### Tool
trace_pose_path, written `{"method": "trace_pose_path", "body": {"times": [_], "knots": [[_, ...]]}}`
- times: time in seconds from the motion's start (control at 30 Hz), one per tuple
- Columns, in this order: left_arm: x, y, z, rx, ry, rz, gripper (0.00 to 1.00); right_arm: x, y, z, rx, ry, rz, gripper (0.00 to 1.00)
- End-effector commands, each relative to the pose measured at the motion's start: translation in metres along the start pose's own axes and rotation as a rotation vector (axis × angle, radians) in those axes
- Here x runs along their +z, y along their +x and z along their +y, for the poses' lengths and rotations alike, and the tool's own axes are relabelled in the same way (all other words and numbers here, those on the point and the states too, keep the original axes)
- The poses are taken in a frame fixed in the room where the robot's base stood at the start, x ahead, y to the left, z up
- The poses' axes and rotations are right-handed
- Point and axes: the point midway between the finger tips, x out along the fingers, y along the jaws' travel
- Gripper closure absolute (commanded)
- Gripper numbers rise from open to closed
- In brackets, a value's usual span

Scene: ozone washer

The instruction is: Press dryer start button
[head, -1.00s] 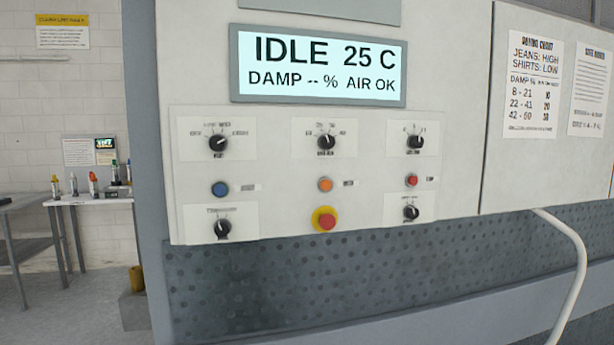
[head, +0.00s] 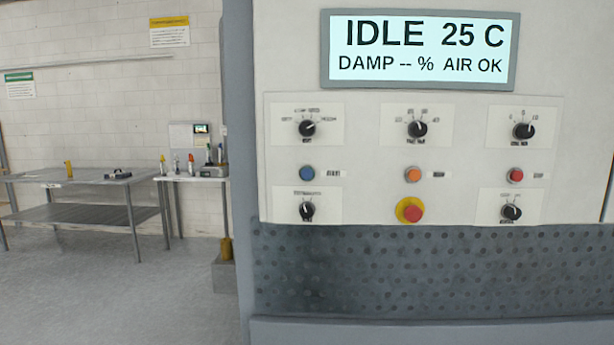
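The dryer's control panel (head: 360,180) fills the right half of the head view. A blue button (head: 307,174), an orange button (head: 412,174) and a red button (head: 515,176) sit in a row, each with a small label too small to read. A larger red mushroom button with a yellow ring (head: 411,211) is below the orange one. Several black knobs, such as the top left one (head: 307,128), are above and below the row. The display (head: 420,50) reads IDLE 25 C, DAMP -- %, AIR OK. Neither gripper is in view.
A dark perforated panel (head: 420,270) lies below the controls, with a grey ledge (head: 430,328) under it. At left, a metal table (head: 75,178) and a smaller table (head: 190,178) with bottles stand by a white brick wall. The floor (head: 110,290) at left is clear.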

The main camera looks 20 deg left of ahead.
Motion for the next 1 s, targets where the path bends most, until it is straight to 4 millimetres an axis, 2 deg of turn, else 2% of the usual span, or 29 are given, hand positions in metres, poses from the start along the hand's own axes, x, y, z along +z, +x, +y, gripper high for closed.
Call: {"method": "trace_pose_path", "body": {"times": [0.03, 0.17, 0.2, 1.0], "knots": [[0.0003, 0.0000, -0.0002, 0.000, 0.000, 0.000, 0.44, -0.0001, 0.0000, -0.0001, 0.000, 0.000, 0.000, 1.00], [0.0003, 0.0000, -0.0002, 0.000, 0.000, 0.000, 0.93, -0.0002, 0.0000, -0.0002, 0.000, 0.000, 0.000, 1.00], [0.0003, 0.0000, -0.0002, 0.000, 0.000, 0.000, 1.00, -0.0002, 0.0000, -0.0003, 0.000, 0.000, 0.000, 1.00], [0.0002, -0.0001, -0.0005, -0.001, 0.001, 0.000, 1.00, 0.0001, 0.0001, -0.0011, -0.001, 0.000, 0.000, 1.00]]}}
